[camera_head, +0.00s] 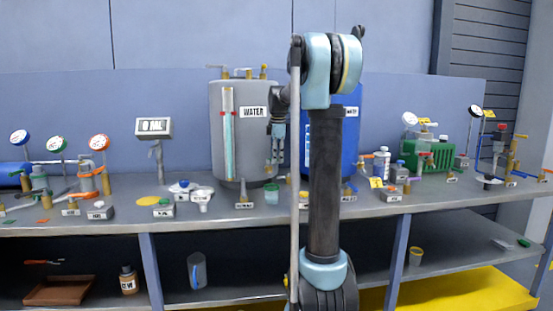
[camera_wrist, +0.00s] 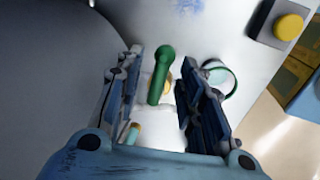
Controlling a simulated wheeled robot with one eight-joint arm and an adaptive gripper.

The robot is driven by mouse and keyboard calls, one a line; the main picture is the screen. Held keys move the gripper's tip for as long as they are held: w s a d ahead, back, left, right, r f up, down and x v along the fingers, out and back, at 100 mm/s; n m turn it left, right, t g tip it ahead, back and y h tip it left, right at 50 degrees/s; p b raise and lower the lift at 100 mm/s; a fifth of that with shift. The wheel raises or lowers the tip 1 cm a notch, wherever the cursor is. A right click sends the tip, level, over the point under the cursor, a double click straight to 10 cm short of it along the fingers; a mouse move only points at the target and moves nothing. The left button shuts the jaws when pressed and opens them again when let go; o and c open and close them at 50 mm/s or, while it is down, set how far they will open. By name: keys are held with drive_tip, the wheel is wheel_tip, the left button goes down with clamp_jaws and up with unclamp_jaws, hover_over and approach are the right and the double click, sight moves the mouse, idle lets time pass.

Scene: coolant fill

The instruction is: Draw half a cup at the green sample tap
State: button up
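The green sample tap shows in the wrist view as a green handle (camera_wrist: 160,75) between my two fingers. I cannot tell whether a finger touches it. My gripper (camera_wrist: 160,85) is open around it, its fingers well apart. In the head view my gripper (camera_head: 275,158) points down at the lower front of the grey WATER tank (camera_head: 230,110), and the tap is hard to make out there. A small clear cup with a green rim (camera_head: 272,194) stands on the bench below my gripper. In the wrist view the green-rimmed cup (camera_wrist: 220,82) is right of the fingers, partly hidden; its contents are unclear.
A blue tank (camera_head: 350,130) stands behind my arm. A display reading 0 ML (camera_head: 154,128) stands left of the grey tank. Small labelled blocks and fittings line the bench (camera_head: 225,222). A box with a yellow button (camera_wrist: 288,27) is at the wrist view's upper right.

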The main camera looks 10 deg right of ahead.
drive_tip(key=shift+f, duration=0.15)
drive_tip(key=shift+c, duration=0.5)
clamp_jaws()
drive_tip(key=shift+s+a+m, duration=0.1)
drive_tip(key=shift+s+m, duration=0.2)
drive_tip(key=shift+m, duration=1)
drive_tip(key=shift+o, duration=0.5)
unclamp_jaws()
